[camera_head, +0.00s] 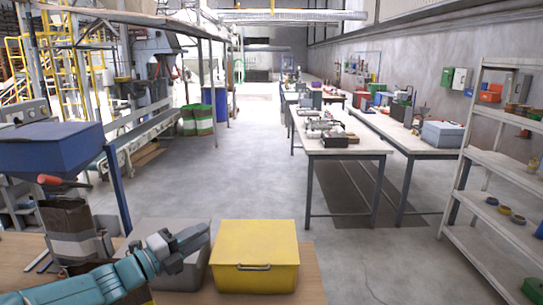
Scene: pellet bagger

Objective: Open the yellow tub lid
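A yellow tub (266,281) stands on the wooden table at the bottom middle. Its flat yellow lid (255,240) lies on top and looks closed. A metal handle (241,267) sits at its front edge. My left arm comes in from the lower left in teal. My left gripper (196,239) is just left of the yellow tub, in front of a grey tub. It appears apart from the handle. Its fingers overlap in this view, so I cannot tell whether they are open. My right gripper is not in view.
The grey tub (150,226) stands beside the yellow tub, partly hidden by my arm. A blue hopper (50,145) and a dark bag (70,222) are at left. A white shelf (500,150) stands at right. Workbenches (345,146) stand beyond; the middle floor is clear.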

